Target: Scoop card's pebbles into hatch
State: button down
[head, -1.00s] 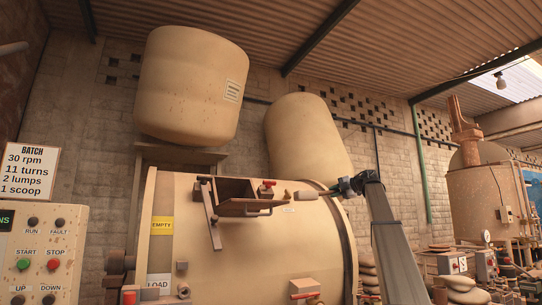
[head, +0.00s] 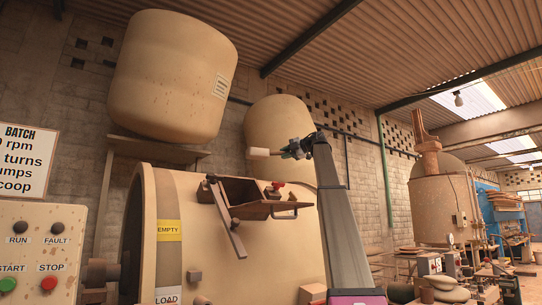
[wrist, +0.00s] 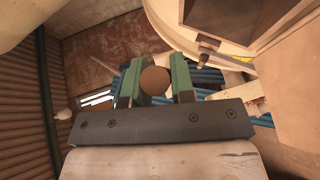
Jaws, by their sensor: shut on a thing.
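The batch card (head: 25,155) is at the left edge in the head view, partly cut off; its last line reads "scoop". The hatch (head: 250,192) on top of the big cream drum stands open, with a dark inside; its box corner shows at upper right in the wrist view (wrist: 222,14). My gripper (head: 290,150) is above and right of the hatch, apart from it. Its green fingers are shut on a round brown thing (wrist: 154,81). A pale blunt piece (head: 260,152) shows at the gripper's left end. I cannot tell whether it is a scoop. No pebbles are visible.
A panel with START (head: 9,284) and STOP (head: 48,284) buttons stands at lower left. Two large cream tanks (head: 172,80) are behind the drum (head: 240,255). A brown bar (head: 225,220) hangs from the hatch's left side. Stacked sacks (head: 440,285) lie at lower right.

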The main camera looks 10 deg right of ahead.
jog(key=shift+w+a, duration=0.15)
jog(key=shift+w+a+f, duration=1.2)
jog(key=shift+w+f, duration=1.4)
jog(key=shift+f, duration=0.5)
jog(key=a+r+n+g+h, duration=0.1)
jog(key=a+r+n+h, duration=0.4)
jog(key=a+r+h, duration=0.1)
jog(key=shift+w+a+r+h, duration=0.2)
jog(key=shift+a+r+h, duration=0.15)
jog(key=shift+a+h, duration=0.45)
